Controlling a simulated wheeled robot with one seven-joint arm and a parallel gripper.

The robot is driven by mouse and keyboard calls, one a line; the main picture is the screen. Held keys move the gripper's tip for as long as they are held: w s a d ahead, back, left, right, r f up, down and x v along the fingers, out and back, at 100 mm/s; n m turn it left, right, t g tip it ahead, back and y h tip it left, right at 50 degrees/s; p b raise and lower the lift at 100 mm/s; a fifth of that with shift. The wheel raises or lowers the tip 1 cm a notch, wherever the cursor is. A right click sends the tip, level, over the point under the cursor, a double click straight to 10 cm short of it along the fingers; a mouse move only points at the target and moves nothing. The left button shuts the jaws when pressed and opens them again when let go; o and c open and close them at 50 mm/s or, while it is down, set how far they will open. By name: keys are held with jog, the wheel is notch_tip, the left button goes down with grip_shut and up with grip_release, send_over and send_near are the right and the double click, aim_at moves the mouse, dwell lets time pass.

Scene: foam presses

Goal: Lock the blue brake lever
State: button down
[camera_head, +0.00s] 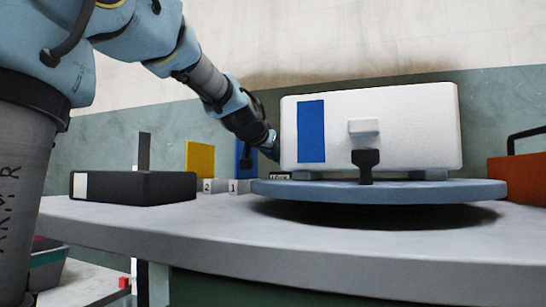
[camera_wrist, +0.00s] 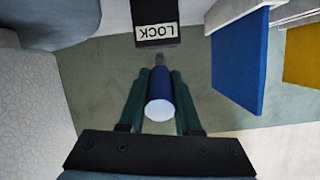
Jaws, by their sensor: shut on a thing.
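The blue brake lever (camera_wrist: 155,91) shows in the wrist view as a blue grip with a pale round end. It lies between the two dark green fingers of my gripper (camera_wrist: 161,80), which is shut on it. A dark block with a white LOCK label (camera_wrist: 156,32) is just beyond the lever, upside down in this view. In the head view my gripper (camera_head: 270,146) is behind the left end of the white machine (camera_head: 400,130), and the lever cannot be made out there. The LOCK label (camera_head: 280,176) is partly visible below my gripper.
The machine stands on a round blue-grey turntable (camera_head: 300,190) with a black handle (camera_head: 365,165) in front. Blue (camera_head: 240,162) and yellow (camera_head: 200,158) panels stand behind labels 1 and 2. A black box (camera_head: 135,188) is at left, an orange case (camera_head: 518,178) at right.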

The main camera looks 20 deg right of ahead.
jog(key=c, duration=0.6)
grip_release()
jog(key=v, duration=1)
jog(key=shift+s+a, duration=0.25)
jog(key=shift+s, duration=0.1)
